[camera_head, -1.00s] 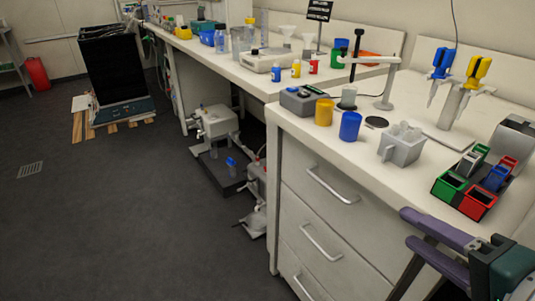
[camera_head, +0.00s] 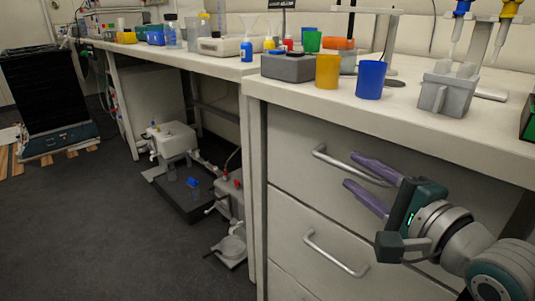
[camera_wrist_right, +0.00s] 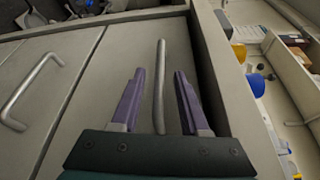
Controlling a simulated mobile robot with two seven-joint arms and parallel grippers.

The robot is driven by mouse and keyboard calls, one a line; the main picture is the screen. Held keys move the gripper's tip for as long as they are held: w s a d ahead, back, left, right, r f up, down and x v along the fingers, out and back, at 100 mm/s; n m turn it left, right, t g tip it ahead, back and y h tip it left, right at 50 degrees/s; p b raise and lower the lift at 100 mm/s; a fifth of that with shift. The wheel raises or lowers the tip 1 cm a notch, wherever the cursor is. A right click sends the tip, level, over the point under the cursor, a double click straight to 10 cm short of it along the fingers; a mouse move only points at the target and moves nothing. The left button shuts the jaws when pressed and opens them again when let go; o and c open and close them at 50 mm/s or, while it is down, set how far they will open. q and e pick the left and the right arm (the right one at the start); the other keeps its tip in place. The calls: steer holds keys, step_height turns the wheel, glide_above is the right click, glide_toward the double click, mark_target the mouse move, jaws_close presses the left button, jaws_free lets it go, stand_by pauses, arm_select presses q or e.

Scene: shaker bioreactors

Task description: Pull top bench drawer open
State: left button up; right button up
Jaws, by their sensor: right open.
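The bench's top drawer (camera_head: 290,150) has a pale front that looks flush with the cabinet. Its silver bar handle (camera_head: 336,163) runs across the front. My right gripper (camera_head: 352,170) has purple fingers and is open at the handle, one finger above the bar and one below. In the right wrist view the handle (camera_wrist_right: 160,85) lies between the two spread fingers (camera_wrist_right: 159,74), with a gap on each side. Part of the handle is hidden behind the fingers in the head view. My left gripper is not in view.
A lower drawer with its own handle (camera_head: 335,253) is below. On the benchtop above stand a yellow cup (camera_head: 327,72), a blue cup (camera_head: 370,80), a grey box (camera_head: 287,66) and a grey rack (camera_head: 446,90). Floor left of the drawers is open beyond the low equipment (camera_head: 185,200).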

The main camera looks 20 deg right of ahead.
steer(key=shift+w+f+b, duration=0.15)
steer(key=shift+w+b, duration=0.2)
steer(key=shift+w, duration=1.2)
steer(key=shift+c, duration=0.4)
jaws_close()
